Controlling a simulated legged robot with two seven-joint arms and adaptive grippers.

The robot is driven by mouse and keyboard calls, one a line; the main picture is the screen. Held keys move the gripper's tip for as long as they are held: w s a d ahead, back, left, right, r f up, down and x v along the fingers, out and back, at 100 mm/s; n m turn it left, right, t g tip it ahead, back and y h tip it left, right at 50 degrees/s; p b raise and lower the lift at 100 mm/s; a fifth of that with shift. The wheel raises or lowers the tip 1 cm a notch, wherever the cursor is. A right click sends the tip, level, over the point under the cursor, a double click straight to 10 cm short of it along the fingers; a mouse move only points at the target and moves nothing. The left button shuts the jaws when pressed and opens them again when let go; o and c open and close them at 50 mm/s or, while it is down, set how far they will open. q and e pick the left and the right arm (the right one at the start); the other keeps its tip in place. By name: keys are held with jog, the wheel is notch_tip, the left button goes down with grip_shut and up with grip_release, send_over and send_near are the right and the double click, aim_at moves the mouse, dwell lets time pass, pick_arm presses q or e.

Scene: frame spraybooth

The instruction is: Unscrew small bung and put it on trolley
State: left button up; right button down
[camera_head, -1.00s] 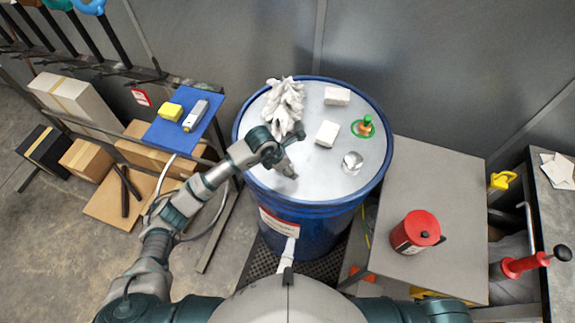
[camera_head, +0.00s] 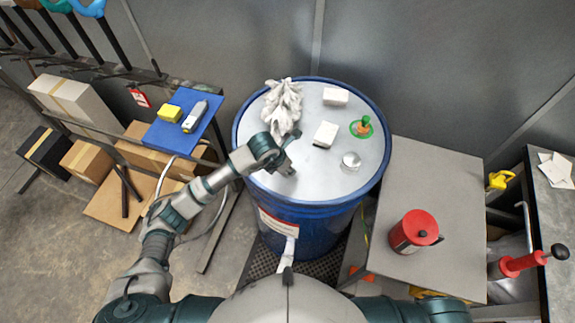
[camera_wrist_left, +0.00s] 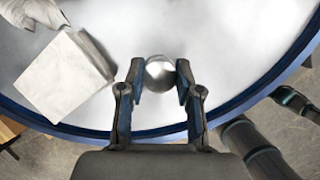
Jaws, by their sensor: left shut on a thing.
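The blue drum (camera_head: 312,226) has a pale metal lid (camera_head: 318,176). My left gripper (camera_head: 289,171) is low over the front left part of the lid. In the left wrist view its two fingers (camera_wrist_left: 159,82) are closed around a small round shiny metal bung (camera_wrist_left: 159,72), one finger on each side. In the head view this bung is hidden by the gripper. I cannot tell if it is still seated in the lid. A separate silvery round cap (camera_head: 351,161) sits on the lid further right. The grey trolley top (camera_head: 437,185) is right of the drum. My right gripper is out of view.
On the lid are a crumpled white cloth (camera_head: 282,105), white blocks (camera_head: 326,134) and (camera_head: 335,96), and a green and orange fitting (camera_head: 362,126). A red can (camera_head: 414,232) stands on the trolley's front; its back and middle are clear.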

pick_arm(q)
jog(key=shift+s+a+f+n+y, duration=0.15)
jog(key=shift+n+y, duration=0.25)
jog(key=shift+n, duration=0.5)
jog(key=n+y, duration=0.1)
jog(key=n, duration=0.2)
jog(key=shift+t, duration=0.4)
jog(key=shift+n+y, duration=0.3)
jog(key=shift+n, duration=0.5)
jog(key=shift+d+n+y+p, duration=0.2)
jog(key=shift+n+y+p, duration=0.15)
jog(key=shift+n, duration=0.75)
jog(key=shift+n+y, duration=0.45)
jog(key=shift+n, duration=0.75)
